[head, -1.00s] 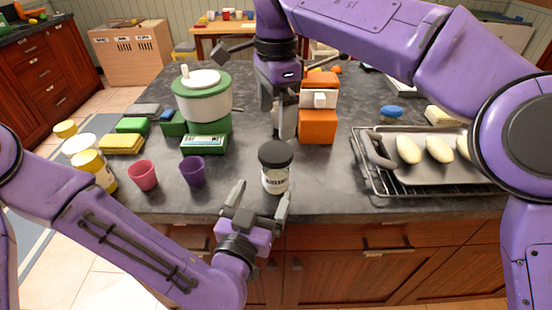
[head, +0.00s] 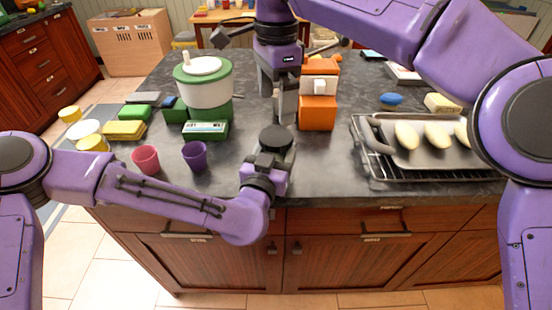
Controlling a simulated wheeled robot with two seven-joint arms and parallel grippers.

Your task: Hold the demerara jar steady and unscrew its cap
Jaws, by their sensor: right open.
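The jar stands near the front edge of the counter, and its wide black cap (head: 276,139) shows from above. The clear, labelled body is mostly hidden behind my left gripper (head: 269,160). The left gripper is at the jar's near side, below the cap, with its fingers pointing at the body. Its fingertips are hidden, so I cannot tell whether they are closed on the jar. My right gripper (head: 284,112) is open, points down, and hangs just behind and above the cap in the picture, with nothing visible in it.
A green-and-white pot (head: 205,88) and a green scale (head: 205,130) stand left of the jar. A pink cup (head: 146,158) and a purple cup (head: 195,155) are near the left arm. An orange machine (head: 318,110) stands behind; a tray of rolls (head: 422,154) lies right.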

